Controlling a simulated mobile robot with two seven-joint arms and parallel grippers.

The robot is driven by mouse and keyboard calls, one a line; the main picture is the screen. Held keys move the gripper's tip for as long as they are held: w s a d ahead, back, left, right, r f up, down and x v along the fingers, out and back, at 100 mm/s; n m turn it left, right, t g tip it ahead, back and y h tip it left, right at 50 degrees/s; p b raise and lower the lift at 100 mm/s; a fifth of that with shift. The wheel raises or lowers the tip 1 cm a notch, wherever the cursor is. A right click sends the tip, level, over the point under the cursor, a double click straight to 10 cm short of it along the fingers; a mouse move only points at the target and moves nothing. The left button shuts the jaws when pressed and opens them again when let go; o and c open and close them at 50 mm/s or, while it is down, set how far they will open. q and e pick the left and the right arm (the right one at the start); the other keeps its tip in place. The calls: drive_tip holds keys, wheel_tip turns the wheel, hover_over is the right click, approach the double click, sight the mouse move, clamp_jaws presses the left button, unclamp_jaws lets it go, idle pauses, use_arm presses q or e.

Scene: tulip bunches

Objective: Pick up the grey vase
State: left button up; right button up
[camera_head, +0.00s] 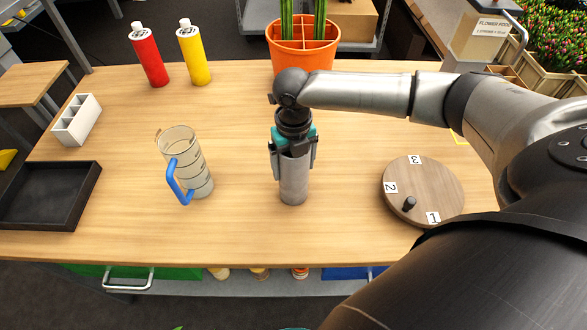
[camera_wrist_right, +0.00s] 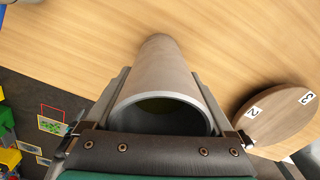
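The grey vase (camera_head: 294,182) is a plain upright cylinder near the middle of the table. My right gripper (camera_head: 294,160) points down over it, with one finger on each side of its upper part. In the right wrist view the vase (camera_wrist_right: 158,75) lies between the fingers of the right gripper (camera_wrist_right: 163,72), its open rim close to the palm. The fingers lie very near the vase's sides; I cannot tell whether they press on it. The vase's base appears to be at the tabletop. My left gripper is not in view.
A clear jug (camera_head: 187,155) with a blue handle stands left of the vase. A round numbered wooden board (camera_head: 430,185) lies to the right. Red (camera_head: 148,55) and yellow (camera_head: 194,52) bottles and an orange pot (camera_head: 302,50) stand behind. A black tray (camera_head: 45,165) lies far left.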

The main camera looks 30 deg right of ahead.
clamp_jaws()
idle(0.3)
drive_tip(key=shift+r, duration=0.15)
